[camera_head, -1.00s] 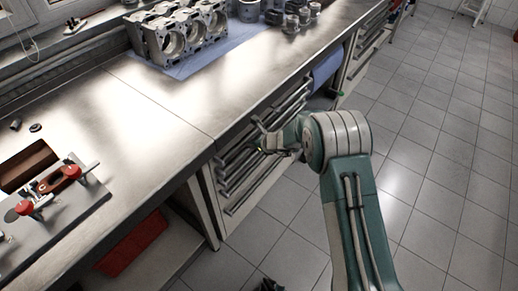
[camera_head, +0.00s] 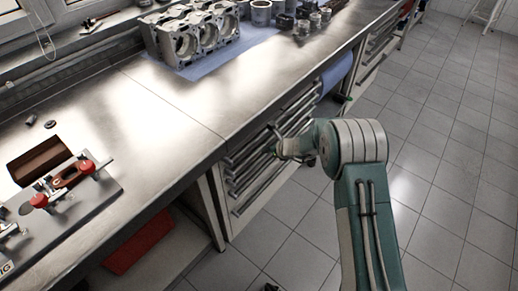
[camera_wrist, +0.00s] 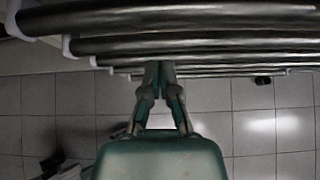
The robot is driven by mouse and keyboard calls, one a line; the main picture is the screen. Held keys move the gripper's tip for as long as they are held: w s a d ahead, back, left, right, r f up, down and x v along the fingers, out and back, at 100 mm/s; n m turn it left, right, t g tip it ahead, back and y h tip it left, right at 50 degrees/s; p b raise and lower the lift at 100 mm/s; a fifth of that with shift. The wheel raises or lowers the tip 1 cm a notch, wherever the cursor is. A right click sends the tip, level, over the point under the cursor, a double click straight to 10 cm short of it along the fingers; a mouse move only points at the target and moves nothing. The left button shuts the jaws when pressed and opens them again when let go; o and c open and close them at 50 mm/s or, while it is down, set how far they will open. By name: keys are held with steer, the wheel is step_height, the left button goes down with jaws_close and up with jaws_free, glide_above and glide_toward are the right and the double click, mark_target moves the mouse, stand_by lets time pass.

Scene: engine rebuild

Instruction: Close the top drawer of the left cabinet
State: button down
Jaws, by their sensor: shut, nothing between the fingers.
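The near cabinet (camera_head: 219,197), under the steel bench, has a stack of drawers with long metal bar handles (camera_head: 252,190). My gripper (camera_head: 277,128) is at the front of its upper drawers, close under the bench edge. In the wrist view the fingertips (camera_wrist: 160,66) are together with nothing between them. They point at the stacked bar handles, the nearest of which, the top bar (camera_wrist: 190,17), crosses the upper part of the picture. I cannot tell whether the fingers touch a handle. My gripper partly hides the upper drawers, so how far the top drawer stands out is unclear.
A second drawer cabinet (camera_head: 374,48) stands farther along the bench (camera_head: 160,110). A blue roll (camera_head: 337,74) hangs between them. An engine block (camera_head: 193,37) and a fixture plate (camera_head: 75,215) lie on the bench. The tiled floor (camera_head: 430,180) at right is clear.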

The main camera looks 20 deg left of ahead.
steer(key=s+d+r+n+h, duration=0.1)
steer(key=s+d+r+n, duration=0.65)
steer(key=r, duration=0.65)
steer(key=s+d+r+n+h, duration=0.1)
steer(key=s+d+r+n, duration=0.4)
steer(key=s+d+r, duration=0.55)
steer(key=s+d+r+n+t+h, duration=0.1)
steer(key=s+d+r+n+h, duration=0.2)
steer(key=s+d, duration=0.5)
steer(key=s+d+r+n+t+h, duration=0.1)
steer(key=s+d+r+n+h, duration=0.3)
steer(key=s+d, duration=0.5)
steer(key=d+r+n, duration=0.1)
steer(key=n, duration=0.1)
steer(key=shift+r+n+h, duration=0.25)
steer(key=shift+n+h, duration=0.05)
steer(key=shift+n, duration=0.05)
